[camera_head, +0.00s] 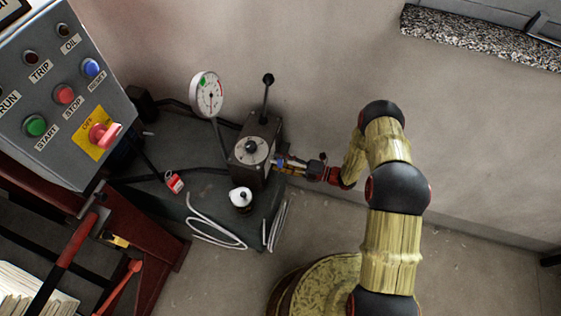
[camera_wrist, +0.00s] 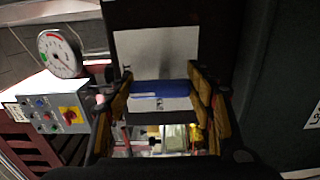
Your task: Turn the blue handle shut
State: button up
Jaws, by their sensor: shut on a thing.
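The blue handle (camera_wrist: 160,88) shows in the wrist view as a short bar lying crosswise between my two fingers, in front of a pale plate. My gripper (camera_wrist: 160,100) has one brown finger at each end of it and is shut on it. In the head view the blue handle (camera_head: 279,161) is a small blue spot on the right side of the dark valve block (camera_head: 254,145). My gripper (camera_head: 287,163) reaches it from the right, and its fingers hide part of it.
A pressure gauge (camera_head: 207,95) and an upright black lever (camera_head: 267,90) stand close to the block. A white-topped knob (camera_head: 241,197), a red padlock (camera_head: 174,182) and a looped white cable (camera_head: 214,233) lie nearby. A control panel (camera_head: 55,95) is at left.

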dwell(0.3)
jog(key=o, duration=1.2)
jog(key=shift+c, duration=0.2)
jog(key=v, duration=1.2)
